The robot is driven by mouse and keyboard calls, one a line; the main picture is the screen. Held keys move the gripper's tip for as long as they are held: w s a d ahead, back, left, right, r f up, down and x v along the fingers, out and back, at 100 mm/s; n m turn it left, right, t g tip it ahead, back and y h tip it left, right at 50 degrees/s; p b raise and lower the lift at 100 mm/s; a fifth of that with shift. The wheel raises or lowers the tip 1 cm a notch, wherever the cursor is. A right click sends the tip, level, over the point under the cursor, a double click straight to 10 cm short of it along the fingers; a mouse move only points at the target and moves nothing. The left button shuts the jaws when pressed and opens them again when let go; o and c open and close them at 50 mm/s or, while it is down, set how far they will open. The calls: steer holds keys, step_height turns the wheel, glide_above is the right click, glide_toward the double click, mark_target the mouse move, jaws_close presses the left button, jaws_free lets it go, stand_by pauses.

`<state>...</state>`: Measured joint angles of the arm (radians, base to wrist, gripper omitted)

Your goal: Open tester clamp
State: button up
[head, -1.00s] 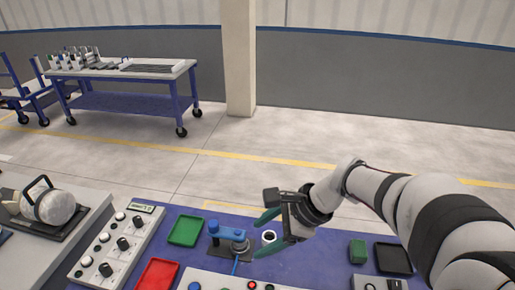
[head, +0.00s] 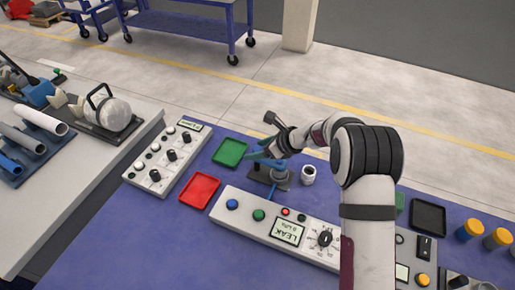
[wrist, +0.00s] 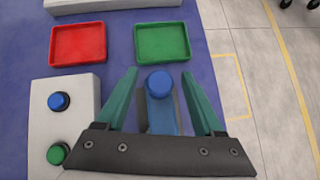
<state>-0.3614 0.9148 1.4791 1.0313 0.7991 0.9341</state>
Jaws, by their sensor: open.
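The tester clamp (head: 279,166) is a blue fitting on a small dark base plate, on the blue bench mat behind the LEAK panel. Its round blue knob (wrist: 159,83) shows in the wrist view between my fingers, with the blue arm running back beneath my gripper. My gripper (head: 257,155) has teal fingers and reaches over the clamp from behind in the head view, hiding part of it. In the wrist view my gripper (wrist: 159,75) is open, one finger either side of the knob, with gaps visible. I cannot tell how far above the knob the fingers are.
The green tray (head: 230,152) and red tray (head: 200,190) lie left of the clamp. The LEAK panel (head: 262,223) is in front of it, and a white ring-shaped part (head: 308,175) stands close on its right. A knob panel (head: 168,160) stands farther left.

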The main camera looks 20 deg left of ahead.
steer(key=shift+a+f, duration=0.15)
steer(key=shift+c, duration=0.2)
steer(key=shift+w, duration=0.1)
steer(key=c, duration=1)
jaws_close()
steer(key=shift+w+d, duration=0.15)
steer(key=shift+d, duration=0.05)
